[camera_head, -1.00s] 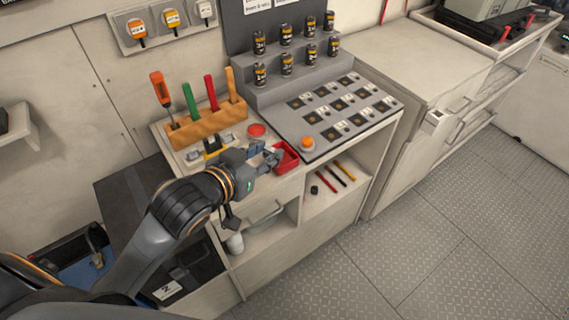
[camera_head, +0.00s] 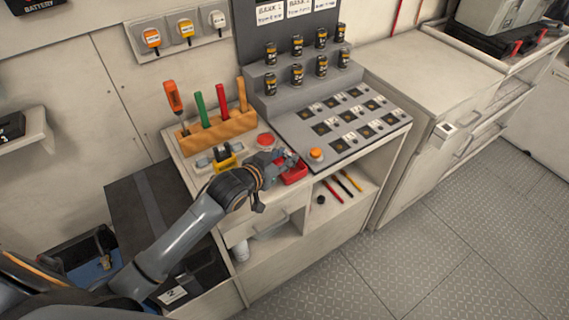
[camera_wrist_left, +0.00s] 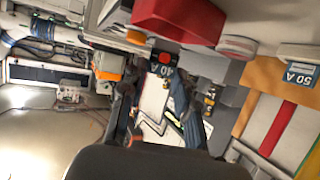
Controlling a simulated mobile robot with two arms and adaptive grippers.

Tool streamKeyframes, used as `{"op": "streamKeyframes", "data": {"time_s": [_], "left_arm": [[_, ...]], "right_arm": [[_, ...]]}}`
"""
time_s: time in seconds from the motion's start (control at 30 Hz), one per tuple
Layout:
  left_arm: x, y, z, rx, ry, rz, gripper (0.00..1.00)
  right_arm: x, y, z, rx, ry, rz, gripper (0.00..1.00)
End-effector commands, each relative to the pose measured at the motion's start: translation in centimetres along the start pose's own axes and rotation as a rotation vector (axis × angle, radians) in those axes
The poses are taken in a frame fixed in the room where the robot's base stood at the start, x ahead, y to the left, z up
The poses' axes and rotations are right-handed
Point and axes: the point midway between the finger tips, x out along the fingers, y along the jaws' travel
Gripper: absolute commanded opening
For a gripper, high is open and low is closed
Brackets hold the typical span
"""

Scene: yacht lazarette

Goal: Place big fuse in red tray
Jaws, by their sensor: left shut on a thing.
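The red tray (camera_head: 294,174) sits at the front edge of the bench, and its red wall shows at the top of the wrist view (camera_wrist_left: 180,18). My left gripper (camera_head: 285,159) is at the tray's back left rim, overlapping it in the head view. In the wrist view, its fingers (camera_wrist_left: 154,92) are shut on a dark piece with a blue 40 A label, which I take as the big fuse (camera_wrist_left: 161,70). The fuse is mostly hidden in the head view; I cannot tell whether it touches the tray. My right gripper is not in view.
A round red piece (camera_head: 265,140) lies behind the tray, and an orange button (camera_head: 316,154) is at its right. A wooden tool rack (camera_head: 217,128) stands back left. A yellow-and-black device (camera_head: 226,156) is left of my gripper. A 50 A label (camera_wrist_left: 299,78) shows in the wrist view.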

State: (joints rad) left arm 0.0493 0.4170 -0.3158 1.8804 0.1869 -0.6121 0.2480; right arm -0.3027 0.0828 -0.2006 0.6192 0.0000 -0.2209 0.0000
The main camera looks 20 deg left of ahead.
Motion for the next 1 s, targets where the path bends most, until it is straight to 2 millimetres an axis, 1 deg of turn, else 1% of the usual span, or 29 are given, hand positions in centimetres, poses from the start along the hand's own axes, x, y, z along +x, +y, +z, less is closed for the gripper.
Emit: {"op": "streamKeyframes", "data": {"time_s": [0.1, 0.2, 0.3, 0.7, 0.73, 0.77, 0.8, 1.0], "left_arm": [[0.9, -0.3, 0.6, 0.000, -0.002, 0.000, 0.15], [1.4, -0.2, 2.1, -0.002, -0.006, 0.001, 0.15], [1.8, -0.2, 3.0, -0.002, -0.002, 0.001, 0.15], [2.0, -0.2, 3.6, 0.000, -0.001, 0.001, 0.15], [2.1, -0.2, 3.6, 0.000, -0.001, 0.001, 0.33], [2.0, -0.2, 3.6, 0.000, 0.000, 0.001, 0.39], [2.0, -0.2, 3.6, 0.000, -0.001, 0.001, 0.41], [2.0, -0.2, 3.6, 0.000, -0.001, 0.001, 0.41]], "right_arm": [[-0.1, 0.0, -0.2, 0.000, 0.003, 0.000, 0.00], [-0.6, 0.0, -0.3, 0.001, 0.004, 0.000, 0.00], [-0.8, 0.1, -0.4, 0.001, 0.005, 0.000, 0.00], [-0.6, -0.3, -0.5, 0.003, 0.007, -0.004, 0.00], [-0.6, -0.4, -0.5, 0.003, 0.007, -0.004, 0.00], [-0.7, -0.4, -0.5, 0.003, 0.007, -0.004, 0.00], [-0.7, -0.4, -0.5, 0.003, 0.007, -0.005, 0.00], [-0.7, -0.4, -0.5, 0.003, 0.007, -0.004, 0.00]]}}
